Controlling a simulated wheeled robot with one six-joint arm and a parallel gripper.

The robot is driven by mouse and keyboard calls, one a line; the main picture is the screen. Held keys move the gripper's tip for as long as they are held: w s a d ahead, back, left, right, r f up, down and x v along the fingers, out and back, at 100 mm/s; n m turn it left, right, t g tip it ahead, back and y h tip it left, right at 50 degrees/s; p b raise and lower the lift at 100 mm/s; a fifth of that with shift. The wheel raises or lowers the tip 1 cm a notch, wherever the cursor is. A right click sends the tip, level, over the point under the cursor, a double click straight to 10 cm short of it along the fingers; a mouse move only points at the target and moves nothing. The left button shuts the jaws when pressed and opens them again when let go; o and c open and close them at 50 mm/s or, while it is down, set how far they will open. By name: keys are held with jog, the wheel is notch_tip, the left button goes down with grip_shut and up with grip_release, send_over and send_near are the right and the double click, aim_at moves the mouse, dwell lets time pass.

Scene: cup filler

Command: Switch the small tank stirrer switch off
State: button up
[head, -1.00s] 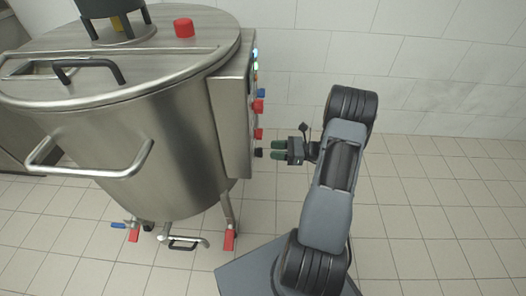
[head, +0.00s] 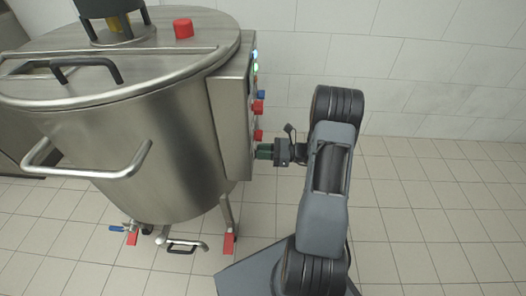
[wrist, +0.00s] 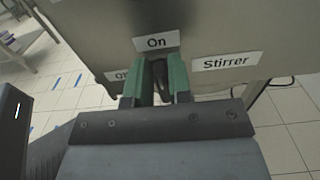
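The steel tank (head: 160,130) stands at the left in the head view, with a control box (head: 232,115) on its right side. In the wrist view, a black stirrer switch (wrist: 161,78) sits below an "On" label (wrist: 156,41) and beside a "Stirrer" label (wrist: 226,62). An "Off" label (wrist: 121,76) is partly hidden by a finger. My gripper (head: 262,152) is at the bottom of the box. Its green fingers (wrist: 160,85) stand on either side of the switch, and I cannot tell whether they touch it. The switch is hidden in the head view.
Red buttons (head: 257,107), a blue one (head: 261,94) and green lights (head: 255,67) sit above my gripper on the box. A valve handle (head: 184,246) and red feet (head: 229,243) are below the tank. The tiled floor at right is clear.

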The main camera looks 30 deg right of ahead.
grip_shut()
jog(key=shift+s+a+f+n+b, duration=0.15)
jog(key=shift+s+f+n+b, duration=0.2)
jog(key=shift+n+b, duration=2)
jog(key=shift+s+a+f+n+b, duration=0.25)
jog(key=shift+n+b, duration=0.85)
jog(key=shift+n, duration=2.4)
jog(key=shift+s+a+f+n+b, duration=0.1)
jog(key=shift+s+f+n+b, duration=0.25)
jog(key=shift+n+b, duration=2)
jog(key=shift+w+n+p, duration=0.1)
jog(key=shift+n+p, duration=0.4)
jog(key=shift+n, duration=0.3)
jog(key=shift+o, duration=2)
grip_release()
